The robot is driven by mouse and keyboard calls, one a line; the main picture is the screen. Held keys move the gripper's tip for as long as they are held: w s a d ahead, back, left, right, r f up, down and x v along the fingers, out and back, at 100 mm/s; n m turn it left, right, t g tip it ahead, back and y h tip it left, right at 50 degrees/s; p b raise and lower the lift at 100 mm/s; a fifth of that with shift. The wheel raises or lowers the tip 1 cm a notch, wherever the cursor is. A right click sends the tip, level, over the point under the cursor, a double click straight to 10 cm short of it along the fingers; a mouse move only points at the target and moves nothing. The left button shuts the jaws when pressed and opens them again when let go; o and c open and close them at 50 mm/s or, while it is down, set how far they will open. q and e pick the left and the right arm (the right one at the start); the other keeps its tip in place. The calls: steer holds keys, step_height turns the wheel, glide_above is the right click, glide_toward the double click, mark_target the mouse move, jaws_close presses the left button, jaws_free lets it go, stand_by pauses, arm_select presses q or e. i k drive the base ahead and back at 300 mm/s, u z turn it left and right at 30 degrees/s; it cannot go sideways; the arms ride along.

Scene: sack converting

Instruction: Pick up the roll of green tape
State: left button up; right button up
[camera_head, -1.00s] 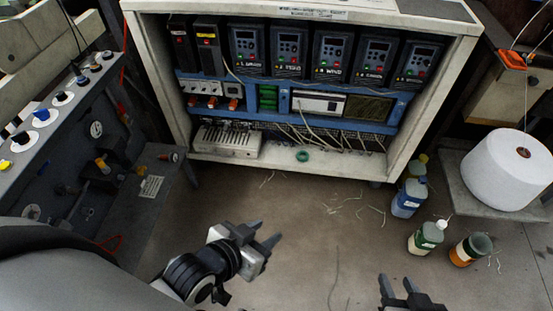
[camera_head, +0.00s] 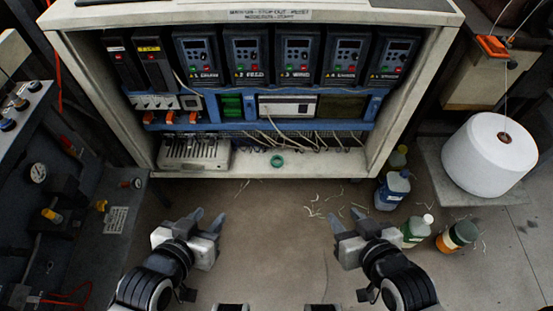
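The roll of green tape (camera_head: 277,161) is a small green ring on the bottom shelf of the open cabinet (camera_head: 330,165), near the shelf's front edge and right of a grey vented box. My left gripper (camera_head: 207,219) is in front of the cabinet, left of the tape, with its two fingers apart and nothing between them. My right gripper (camera_head: 346,222) is in front of the cabinet, right of the tape, also with its fingers apart and empty. Both are clear of the tape.
The grey vented box (camera_head: 195,152) stands left of the tape, and loose cables (camera_head: 300,138) hang behind it. Several bottles, including a blue one (camera_head: 392,190), stand on the floor at right. A white thread cone (camera_head: 490,155) is further right.

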mark_target(276, 157)
steer(key=u, duration=0.2)
steer(key=k, duration=0.55)
steer(key=u, duration=0.65)
steer(key=k, duration=0.5)
steer(key=z, duration=0.85)
steer(key=i, duration=1.55)
steer(key=u, duration=1.05)
steer(key=i, duration=0.5)
